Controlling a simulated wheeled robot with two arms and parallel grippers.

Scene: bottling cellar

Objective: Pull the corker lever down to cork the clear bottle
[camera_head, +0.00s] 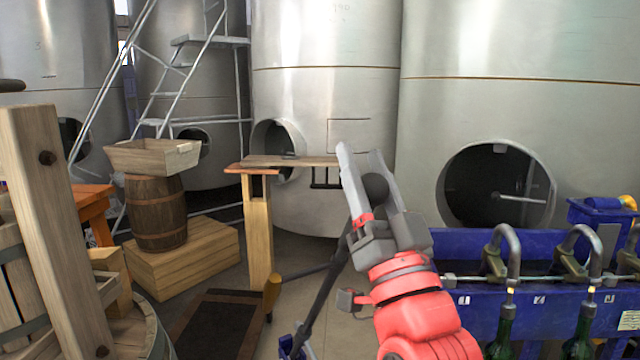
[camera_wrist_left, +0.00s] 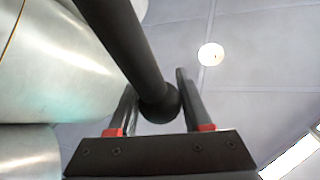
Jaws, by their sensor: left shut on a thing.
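The corker lever (camera_head: 322,305) is a dark rod that slants up to a black ball knob (camera_head: 376,187). My left gripper (camera_head: 362,160), on its red arm, is shut on the knob, with one grey finger on each side. The left wrist view shows the knob (camera_wrist_left: 160,104) between the two fingers and the lever rod (camera_wrist_left: 118,40) running off to the top left. A blue part at the lever's lower end (camera_head: 290,346) is cut off by the bottom edge. The clear bottle is not in view. My right gripper is not in view.
A blue filling machine (camera_head: 470,290) with curved spouts and green bottles (camera_head: 502,338) stands at the right. A wooden-handled rod (camera_head: 272,295) is left of the lever. A barrel (camera_head: 157,213), a wooden post stand (camera_head: 258,235) and large steel tanks (camera_head: 325,95) stand behind.

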